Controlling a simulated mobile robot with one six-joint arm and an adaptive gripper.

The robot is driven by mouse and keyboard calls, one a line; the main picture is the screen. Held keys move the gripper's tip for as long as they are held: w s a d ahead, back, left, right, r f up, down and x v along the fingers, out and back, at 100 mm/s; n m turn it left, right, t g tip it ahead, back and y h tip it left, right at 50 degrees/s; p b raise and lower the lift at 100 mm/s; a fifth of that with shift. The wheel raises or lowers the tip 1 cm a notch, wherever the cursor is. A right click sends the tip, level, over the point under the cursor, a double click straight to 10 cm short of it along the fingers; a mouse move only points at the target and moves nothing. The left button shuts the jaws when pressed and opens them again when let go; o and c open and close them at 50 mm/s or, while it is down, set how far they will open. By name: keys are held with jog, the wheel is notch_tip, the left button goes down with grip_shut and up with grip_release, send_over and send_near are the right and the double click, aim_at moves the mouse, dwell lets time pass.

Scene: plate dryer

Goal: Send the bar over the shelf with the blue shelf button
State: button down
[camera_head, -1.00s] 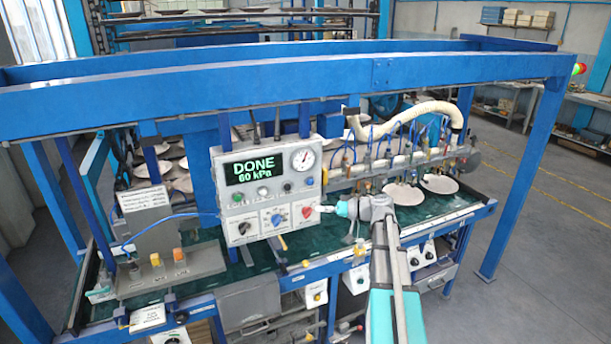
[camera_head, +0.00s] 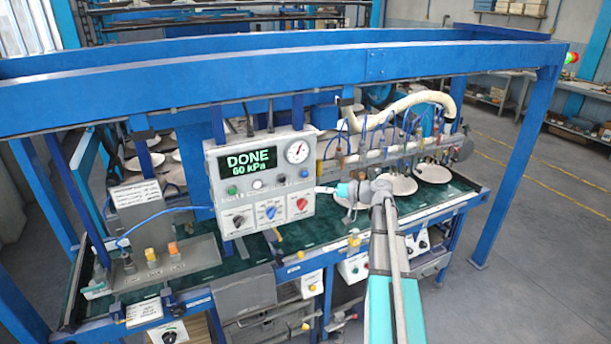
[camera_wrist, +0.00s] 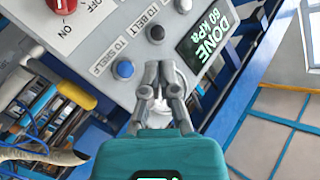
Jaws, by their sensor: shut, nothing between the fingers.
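The blue "TO SHELF" button (camera_wrist: 123,69) sits on the grey control panel (camera_wrist: 88,62); it also shows at the panel's right side in the head view (camera_head: 304,173). My gripper (camera_wrist: 160,72) is shut and empty. In the wrist view its tips are beside the blue button, to its right and apart from it in the picture; I cannot tell their distance from the panel. In the head view my gripper (camera_head: 319,190) is at the panel's right edge, a little below the button. The bar (camera_head: 345,160) with suction cups and hoses hangs behind, near white plates (camera_head: 397,185).
The display (camera_head: 250,163) reads DONE, 60 kPa. A blue frame beam (camera_head: 300,83) crosses above the panel. A green belt (camera_head: 335,218) runs below.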

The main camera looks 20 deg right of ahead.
aim_at(304, 173)
jog(key=shift+w+a, duration=0.1)
jog(key=shift+w, duration=3.75)
